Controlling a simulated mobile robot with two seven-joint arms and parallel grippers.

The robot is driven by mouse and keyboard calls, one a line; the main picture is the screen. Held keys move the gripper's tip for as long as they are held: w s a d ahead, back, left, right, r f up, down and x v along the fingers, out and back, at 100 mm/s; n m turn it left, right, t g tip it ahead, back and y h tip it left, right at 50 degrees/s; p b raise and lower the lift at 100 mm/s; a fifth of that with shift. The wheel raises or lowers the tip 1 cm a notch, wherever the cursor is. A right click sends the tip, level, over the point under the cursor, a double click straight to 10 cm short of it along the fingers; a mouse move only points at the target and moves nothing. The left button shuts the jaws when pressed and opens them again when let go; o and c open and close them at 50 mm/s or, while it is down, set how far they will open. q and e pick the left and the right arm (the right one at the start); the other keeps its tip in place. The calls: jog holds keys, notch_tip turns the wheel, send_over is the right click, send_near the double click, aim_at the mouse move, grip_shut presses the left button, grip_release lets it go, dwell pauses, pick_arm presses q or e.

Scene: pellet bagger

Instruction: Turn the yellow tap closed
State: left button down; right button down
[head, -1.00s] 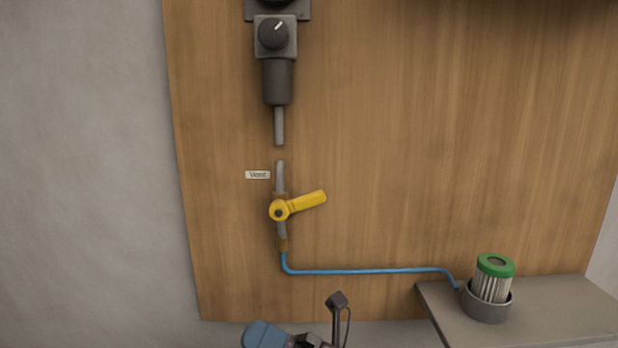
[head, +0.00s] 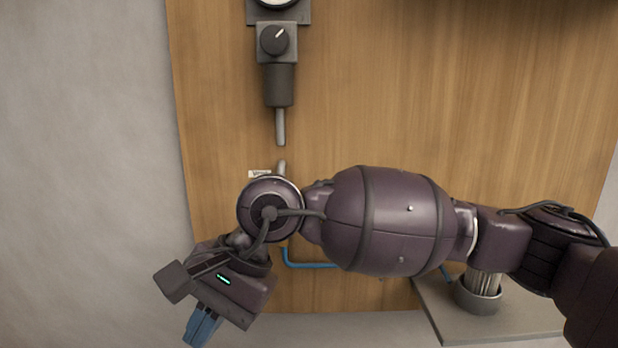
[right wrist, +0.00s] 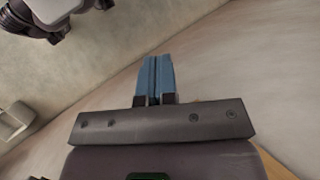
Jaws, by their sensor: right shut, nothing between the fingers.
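The yellow tap is hidden behind my right arm in the head view now. Part of the grey pipe above it (head: 281,168) and the blue hose below it (head: 312,265) still show. My right gripper (head: 202,327) is at the lower left in the head view, in front of the board's lower left edge, pointing down and away from the pipe. Its blue fingers are together and empty, which the right wrist view also shows (right wrist: 154,78). My left gripper is not in view.
A knob on a grey regulator (head: 274,41) is on the wooden board (head: 520,110) above the pipe. A small label (head: 259,174) is partly covered. A cup with a filter (head: 478,300) stands on a grey shelf (head: 525,322) at the lower right. The board's upper right is clear.

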jog(key=w+d+r+n+t+h, duration=0.1)
jog(key=w+d+r+t+h, duration=0.25)
jog(key=r, duration=0.35)
jog(key=w+d+r+n+t+h+p, duration=0.1)
jog(key=w+d+r+n+t+h, duration=0.15)
jog(key=w+r+t, duration=0.4)
jog(key=w+d+r+n+t+h, duration=0.1)
jog(key=d+r+t+h, duration=0.15)
jog(key=r, duration=0.55)
jog(key=s+d+f+x, duration=0.1)
jog(key=s+x, duration=0.1)
jog(key=x, duration=1)
jog(key=shift+w+d+f+h, duration=0.2)
jog(key=shift+d+f+h, duration=0.15)
jog(key=shift+f, duration=0.1)
jog(key=shift+d+f+m+y+b, duration=0.4)
jog(key=shift+f+m+y, duration=0.15)
jog(key=shift+y, duration=0.35)
jog(key=shift+d+f+m+y+b, duration=0.4)
jog(key=shift+f+y, duration=0.1)
jog(key=shift+y, duration=0.4)
